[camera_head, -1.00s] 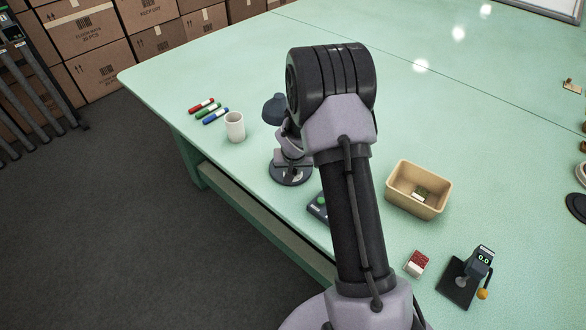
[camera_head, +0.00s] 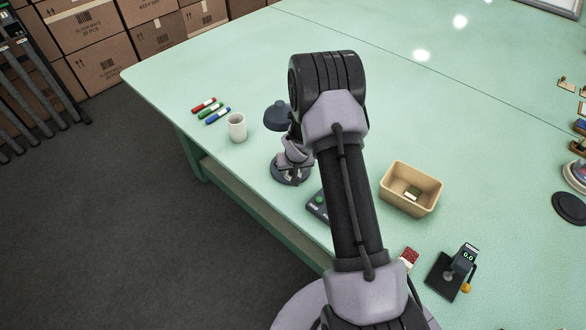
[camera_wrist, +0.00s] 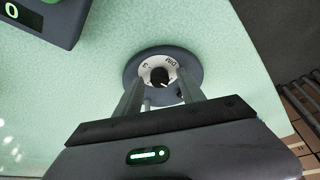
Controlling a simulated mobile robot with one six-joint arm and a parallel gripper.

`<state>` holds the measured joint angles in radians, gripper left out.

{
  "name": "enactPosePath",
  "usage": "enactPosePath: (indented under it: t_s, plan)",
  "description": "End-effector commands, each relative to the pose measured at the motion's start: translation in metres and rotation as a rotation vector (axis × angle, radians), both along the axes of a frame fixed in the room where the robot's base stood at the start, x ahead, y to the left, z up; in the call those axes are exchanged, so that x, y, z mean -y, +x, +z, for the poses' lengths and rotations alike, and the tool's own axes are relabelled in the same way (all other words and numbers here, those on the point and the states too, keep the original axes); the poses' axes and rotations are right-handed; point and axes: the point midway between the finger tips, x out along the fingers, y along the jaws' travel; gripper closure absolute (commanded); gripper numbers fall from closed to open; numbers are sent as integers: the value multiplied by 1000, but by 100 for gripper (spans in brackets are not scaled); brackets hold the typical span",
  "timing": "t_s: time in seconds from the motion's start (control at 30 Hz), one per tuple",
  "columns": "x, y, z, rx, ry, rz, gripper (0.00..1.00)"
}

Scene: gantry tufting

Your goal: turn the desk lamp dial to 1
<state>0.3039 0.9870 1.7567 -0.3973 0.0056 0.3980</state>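The desk lamp's dark shade (camera_head: 278,115) shows left of my arm in the head view, above its round base (camera_head: 291,176). In the wrist view the base (camera_wrist: 133,68) carries a pale dial ring with "DIM" and what looks like "3" on it. A small black dial knob (camera_wrist: 159,76) sits in the ring's middle. My gripper (camera_wrist: 160,84) is open, with one finger on each side of the knob and gaps between; contact cannot be seen. The knob's exact setting is too small to read. My gripper (camera_head: 291,158) is partly hidden in the head view.
A dark device (camera_head: 318,205) with buttons lies close to the base, partly behind my arm.

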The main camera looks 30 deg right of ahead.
Motion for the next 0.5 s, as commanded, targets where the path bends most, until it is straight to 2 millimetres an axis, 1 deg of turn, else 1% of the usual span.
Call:
enactPosePath:
  t_s: [0.17,0.27,0.37,0.5]
  plan:
    - [0,0,2,0,0,0,53]
    - [-1,-4,12,0,0,-1,53]
    - [-4,-11,33,2,0,-1,53]
    - [-8,-26,74,1,0,-1,53]
